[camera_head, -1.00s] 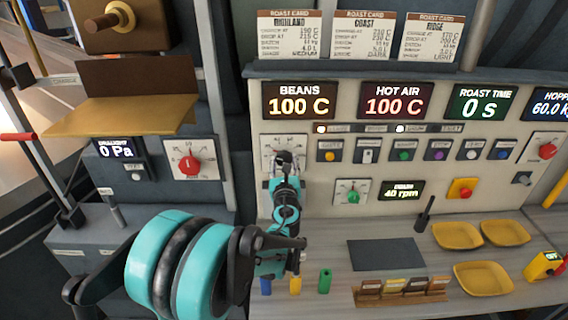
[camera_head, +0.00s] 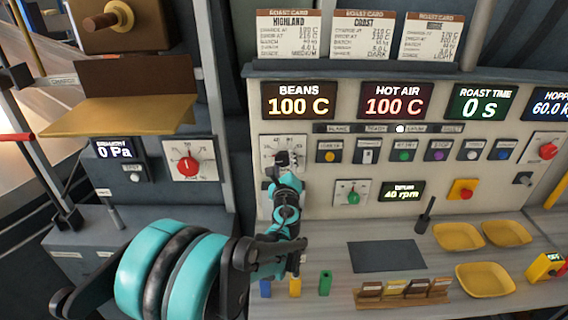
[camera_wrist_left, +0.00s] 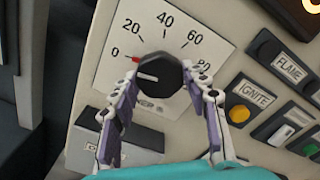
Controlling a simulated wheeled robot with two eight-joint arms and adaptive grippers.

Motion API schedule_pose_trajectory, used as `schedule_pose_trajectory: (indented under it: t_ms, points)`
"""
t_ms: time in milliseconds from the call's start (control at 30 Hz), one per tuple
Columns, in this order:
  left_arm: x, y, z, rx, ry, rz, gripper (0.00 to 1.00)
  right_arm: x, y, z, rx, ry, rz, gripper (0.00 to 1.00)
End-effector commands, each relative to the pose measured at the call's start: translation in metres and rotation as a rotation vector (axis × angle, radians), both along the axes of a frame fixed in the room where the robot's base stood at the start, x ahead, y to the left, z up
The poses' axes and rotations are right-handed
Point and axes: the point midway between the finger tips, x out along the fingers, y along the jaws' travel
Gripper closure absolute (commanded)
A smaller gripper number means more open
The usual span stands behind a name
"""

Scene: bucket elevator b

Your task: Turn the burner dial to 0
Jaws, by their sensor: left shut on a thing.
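The burner dial (camera_wrist_left: 160,78) is a dark knob on a white scale plate marked 0, 20, 40, 60 and 80. In the left wrist view its red mark lies right beside the 0, and a pale mark shows on its face. The fingers of my left gripper (camera_wrist_left: 164,100) stand on both sides of the knob, shut on it. In the head view my left gripper (camera_head: 286,166) covers most of the knob, and the scale plate (camera_head: 270,144) shows around it. My right gripper is in neither view.
An IGNITE plate with a yellow button (camera_wrist_left: 239,113) and a FLAME plate (camera_wrist_left: 282,57) lie right of the dial. A green dial (camera_head: 353,198) sits below right. Yellow trays (camera_head: 485,280) and a dark mat (camera_head: 387,256) rest on the counter.

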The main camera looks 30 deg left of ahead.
Motion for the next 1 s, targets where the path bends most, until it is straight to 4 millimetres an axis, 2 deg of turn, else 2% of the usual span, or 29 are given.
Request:
schedule_pose_trajectory:
  t_ms: [367, 400, 467, 800, 1000]
  points:
    - [0.000, 0.000, 0.000, -0.006, -0.003, 0.001, 0.83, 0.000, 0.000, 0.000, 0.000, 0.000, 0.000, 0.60]
    - [0.000, 0.000, 0.000, -0.006, -0.003, 0.001, 0.47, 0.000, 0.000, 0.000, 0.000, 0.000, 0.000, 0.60]
    - [0.000, 0.000, 0.000, -0.006, -0.003, 0.001, 0.34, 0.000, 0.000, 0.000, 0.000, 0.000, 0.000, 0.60]
    - [-0.002, -0.001, 0.000, -0.004, -0.003, 0.000, 0.34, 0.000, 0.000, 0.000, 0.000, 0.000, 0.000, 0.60]
    - [-0.026, -0.017, 0.000, -0.004, -0.002, -0.003, 0.34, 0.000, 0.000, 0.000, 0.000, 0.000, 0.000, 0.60]
